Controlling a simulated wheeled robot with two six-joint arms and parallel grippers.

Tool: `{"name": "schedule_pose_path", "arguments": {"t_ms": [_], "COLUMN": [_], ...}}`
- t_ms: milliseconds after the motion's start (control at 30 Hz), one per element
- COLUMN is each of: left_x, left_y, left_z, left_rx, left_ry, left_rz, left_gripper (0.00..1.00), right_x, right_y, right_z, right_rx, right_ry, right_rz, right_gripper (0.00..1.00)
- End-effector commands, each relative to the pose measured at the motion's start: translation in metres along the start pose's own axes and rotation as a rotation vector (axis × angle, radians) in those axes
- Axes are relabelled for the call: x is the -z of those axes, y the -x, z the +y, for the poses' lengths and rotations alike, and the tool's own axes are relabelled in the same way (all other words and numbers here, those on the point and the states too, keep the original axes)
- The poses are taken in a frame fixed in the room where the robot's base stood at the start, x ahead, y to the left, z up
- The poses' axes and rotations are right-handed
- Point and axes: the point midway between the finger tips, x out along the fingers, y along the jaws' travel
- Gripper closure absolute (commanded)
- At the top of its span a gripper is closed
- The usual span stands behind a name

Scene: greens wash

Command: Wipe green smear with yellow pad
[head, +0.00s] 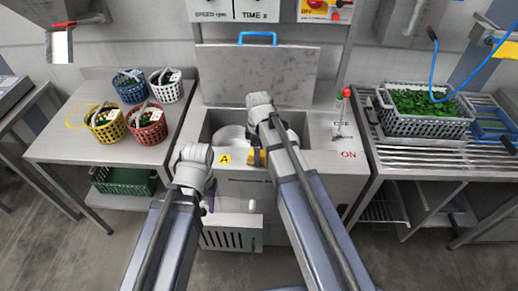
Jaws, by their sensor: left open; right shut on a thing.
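My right gripper (257,150) is at the front rim of the steel wash basin (205,130), in the middle of the view. It is shut on the yellow pad (260,158), which shows only in part beneath my wrist. I cannot tell whether the pad touches the surface. My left gripper (207,203) is open and empty, low in front of the basin's front panel, left of the pad. I see no green smear; my arms hide part of the basin front.
Several coloured baskets (147,126) stand on the left table (65,148). A grey crate of greens (420,112) stands on the right slatted table (420,160). The basin's lid (290,70) is raised. A red-topped lever (345,95) stands right of the basin.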

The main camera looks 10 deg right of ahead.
Motion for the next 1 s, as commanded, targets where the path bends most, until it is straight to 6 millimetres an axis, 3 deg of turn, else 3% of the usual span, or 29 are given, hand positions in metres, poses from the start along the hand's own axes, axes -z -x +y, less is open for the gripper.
{"name": "schedule_pose_path", "arguments": {"t_ms": [167, 400, 733, 1000], "left_x": [0.000, 0.000, 0.000, 0.000], "left_y": [0.001, 0.000, -0.002, -0.002], "left_z": [0.000, 0.000, 0.000, 0.000], "left_rx": [0.000, 0.000, 0.000, 0.000], "left_ry": [0.000, 0.000, 0.000, 0.000], "left_rz": [0.000, 0.000, 0.000, 0.000], "left_gripper": [0.56, 0.56, 0.56, 0.56], "right_x": [-0.002, 0.001, 0.022, 0.024], "right_y": [0.001, 0.000, -0.003, -0.002], "right_z": [-0.013, -0.012, -0.013, -0.010], "right_rx": [-0.001, -0.001, -0.001, -0.001], "right_ry": [0.000, 0.000, 0.001, 0.000], "right_rz": [0.000, 0.000, 0.000, 0.002], "right_gripper": [0.75, 0.75, 0.75, 0.75]}}
